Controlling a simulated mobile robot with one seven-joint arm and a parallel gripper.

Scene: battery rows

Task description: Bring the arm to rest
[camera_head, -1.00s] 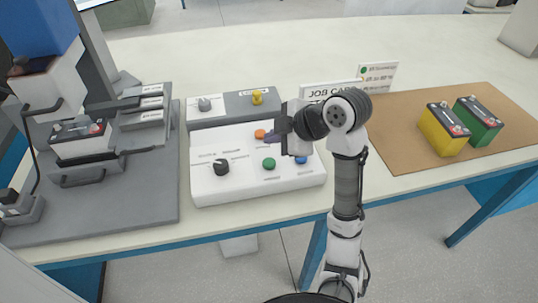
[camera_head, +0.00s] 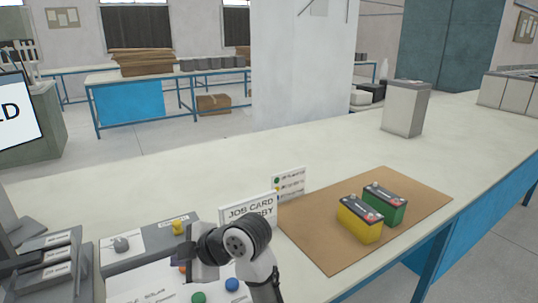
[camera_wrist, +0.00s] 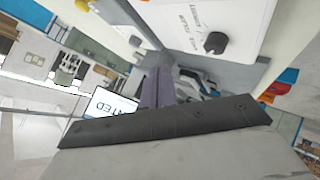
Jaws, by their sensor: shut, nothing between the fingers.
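My gripper (camera_wrist: 157,88) shows in the wrist view as two purple-grey fingers lying together, shut and empty. In the head view my arm bends over the white control box (camera_head: 150,285) at the bottom; the fingers are hard to make out there. A green button (camera_head: 198,297) and a blue button (camera_head: 232,285) show beside and below my arm. In the wrist view a white panel with a black knob (camera_wrist: 215,42) lies beyond the fingers, apart from them.
A job card sign (camera_head: 248,213) stands just behind my arm. A yellow battery (camera_head: 358,222) and a green battery (camera_head: 384,208) stand on a brown mat (camera_head: 320,240) at right. Grey labelled trays (camera_head: 48,262) are at lower left. The table's middle is clear.

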